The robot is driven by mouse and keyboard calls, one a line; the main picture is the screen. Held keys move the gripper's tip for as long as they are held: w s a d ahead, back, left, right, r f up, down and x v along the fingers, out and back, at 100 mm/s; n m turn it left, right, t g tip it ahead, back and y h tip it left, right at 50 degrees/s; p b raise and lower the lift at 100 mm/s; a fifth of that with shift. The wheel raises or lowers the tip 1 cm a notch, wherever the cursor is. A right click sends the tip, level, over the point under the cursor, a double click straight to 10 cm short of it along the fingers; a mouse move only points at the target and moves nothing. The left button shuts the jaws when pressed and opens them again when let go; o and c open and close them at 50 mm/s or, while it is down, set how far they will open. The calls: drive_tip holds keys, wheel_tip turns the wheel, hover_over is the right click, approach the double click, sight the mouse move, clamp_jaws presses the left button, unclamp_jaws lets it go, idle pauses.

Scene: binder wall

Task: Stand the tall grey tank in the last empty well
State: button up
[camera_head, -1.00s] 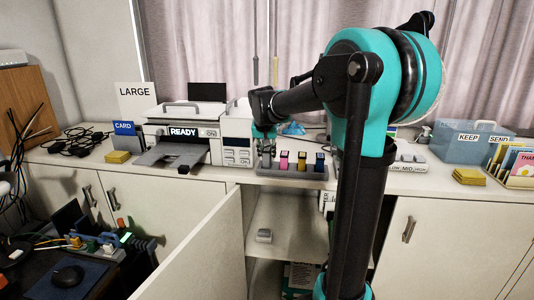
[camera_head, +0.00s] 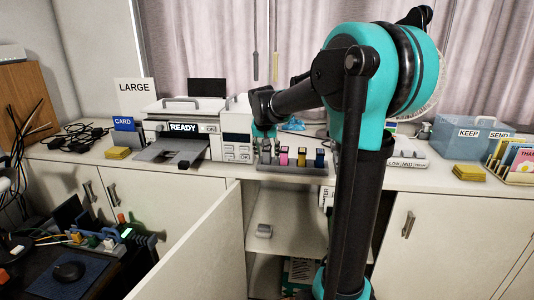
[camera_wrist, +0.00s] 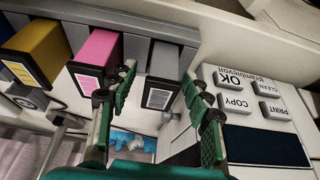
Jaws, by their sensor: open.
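The tall grey tank (camera_head: 266,156) stands upright in the left end well of the dark grey rack (camera_head: 292,168) on the counter. In the wrist view the grey tank (camera_wrist: 161,77) shows with a white-edged label, beside the pink tank (camera_wrist: 98,52). My gripper (camera_head: 265,138) is just above the grey tank in the head view. In the wrist view my gripper (camera_wrist: 158,92) is open, its green fingers spread to either side of the grey tank with visible gaps. The pink, yellow (camera_head: 301,157) and blue (camera_head: 319,158) tanks stand in the same rack.
The printer (camera_head: 182,130) with its READY screen and button panel (camera_head: 237,145) stands close left of the rack. An open cabinet door (camera_head: 195,245) juts out below. Yellow pads (camera_head: 118,153) and a blue bin (camera_head: 465,142) are farther off along the counter.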

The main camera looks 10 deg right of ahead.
drive_tip(key=v, duration=1.2)
drive_tip(key=s+d+f+n, duration=0.1)
drive_tip(key=s+d+f, duration=0.1)
drive_tip(key=s+f, duration=1.1)
drive_tip(key=s+d+f+n+y, duration=0.1)
drive_tip(key=s+d+f+n, duration=0.1)
drive_tip(key=s+f, duration=1.1)
wheel_tip(320, 180, down, 4)
drive_tip(key=shift+d+r+n, duration=0.1)
drive_tip(key=shift+d+n, duration=0.2)
drive_tip(key=shift+d, duration=0.4)
